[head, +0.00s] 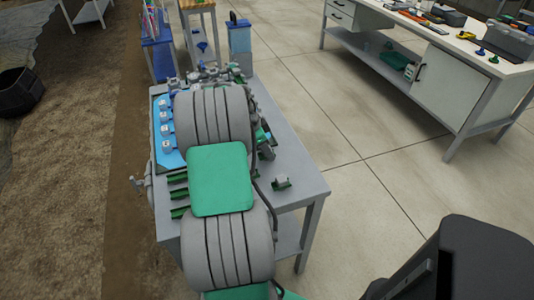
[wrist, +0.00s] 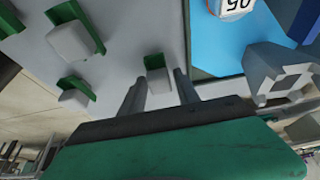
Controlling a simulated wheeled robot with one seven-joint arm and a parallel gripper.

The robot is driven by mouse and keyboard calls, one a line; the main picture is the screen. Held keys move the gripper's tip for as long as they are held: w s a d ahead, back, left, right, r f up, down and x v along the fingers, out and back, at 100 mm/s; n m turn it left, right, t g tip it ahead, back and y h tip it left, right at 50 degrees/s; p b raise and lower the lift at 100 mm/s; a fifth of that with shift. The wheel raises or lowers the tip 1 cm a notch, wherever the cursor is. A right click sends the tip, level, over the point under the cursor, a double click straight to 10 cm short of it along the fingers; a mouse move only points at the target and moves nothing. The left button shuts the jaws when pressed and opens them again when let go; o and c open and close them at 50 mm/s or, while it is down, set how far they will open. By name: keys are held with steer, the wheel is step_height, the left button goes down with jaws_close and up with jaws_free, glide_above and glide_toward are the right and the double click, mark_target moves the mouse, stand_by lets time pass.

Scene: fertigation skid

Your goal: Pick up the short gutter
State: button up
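Several green channel pieces with grey blocks stand on the grey table, and I cannot tell for certain which is the short gutter. In the wrist view one small green piece (wrist: 155,62) with a grey block shows between and beyond my fingertips.
The grey table (head: 300,170) has a blue panel (head: 167,150) with white-capped fittings at its left edge; the panel (wrist: 215,45) is close to my right finger in the wrist view. Grey fittings crowd the table's back. A white workbench (head: 440,80) stands right, with open floor between.

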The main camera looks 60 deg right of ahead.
jaws_close()
stand_by(0.4)
